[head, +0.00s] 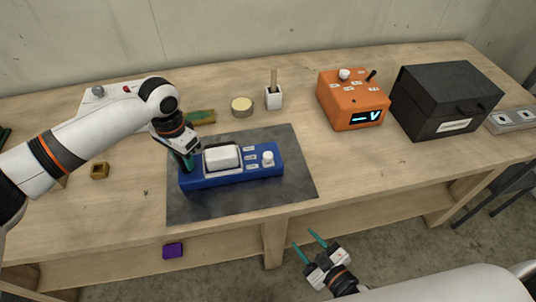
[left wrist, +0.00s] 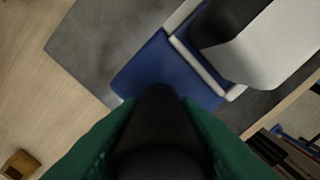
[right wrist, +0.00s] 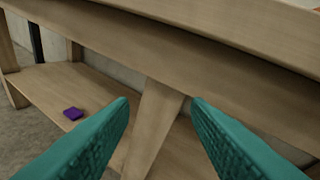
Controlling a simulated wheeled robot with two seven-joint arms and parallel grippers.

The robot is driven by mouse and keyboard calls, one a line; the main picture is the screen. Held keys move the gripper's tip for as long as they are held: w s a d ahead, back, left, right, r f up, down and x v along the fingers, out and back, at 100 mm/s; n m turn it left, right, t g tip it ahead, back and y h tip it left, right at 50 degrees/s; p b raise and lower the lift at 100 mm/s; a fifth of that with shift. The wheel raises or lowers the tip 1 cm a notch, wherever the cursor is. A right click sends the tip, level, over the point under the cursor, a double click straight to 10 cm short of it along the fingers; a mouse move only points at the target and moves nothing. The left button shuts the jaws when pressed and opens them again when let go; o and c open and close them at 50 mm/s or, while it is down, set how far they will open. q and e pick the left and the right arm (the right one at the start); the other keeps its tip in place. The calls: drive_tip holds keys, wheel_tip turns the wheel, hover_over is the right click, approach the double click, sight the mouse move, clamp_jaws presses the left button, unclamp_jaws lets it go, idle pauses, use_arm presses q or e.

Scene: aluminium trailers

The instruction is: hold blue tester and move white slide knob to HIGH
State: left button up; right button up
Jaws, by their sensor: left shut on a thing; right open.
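The blue tester (head: 232,180) lies on a dark grey mat (head: 290,195) on the workbench. It has a large white block on its left part and a white slide knob (head: 268,157) on its right part, beside small labels too small to read. My left gripper (head: 186,165) is shut on the tester's left end, and the tester's blue body (left wrist: 165,75) fills the middle of the left wrist view. My right gripper (head: 308,245) is open and empty, in front of the bench and below its top; its two green fingers (right wrist: 160,115) show apart in the right wrist view.
An orange meter (head: 352,100) and a black box (head: 445,98) stand at the right. A white cup (head: 274,98), a round tin (head: 242,106) and a brass block (head: 99,170) are on the bench. A purple item (head: 173,250) lies on the lower shelf. The bench's front edge lies above my right gripper.

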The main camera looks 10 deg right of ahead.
wheel_tip(320, 180, up, 17)
drive_tip(key=w+n+t+y, duration=0.2)
drive_tip(key=t+y, duration=0.1)
drive_tip(key=t, duration=0.1)
drive_tip(key=m+g+h, duration=0.1)
drive_tip(key=m, duration=0.3)
approach(271, 159)
drive_tip(key=shift+s+d+r, duration=0.4)
drive_tip(key=shift+s+r, duration=0.05)
drive_tip(key=shift+s, duration=0.2)
drive_tip(key=shift+w+a+f+m, duration=0.25)
drive_tip(key=shift+w+a+m, duration=0.1)
drive_tip(key=shift+w+m, duration=0.1)
drive_tip(key=x, duration=1.1)
drive_tip(key=shift+w+a+f, duration=0.1)
drive_tip(key=shift+w+f, duration=0.2)
drive_tip(key=shift+w, duration=0.05)
clamp_jaws()
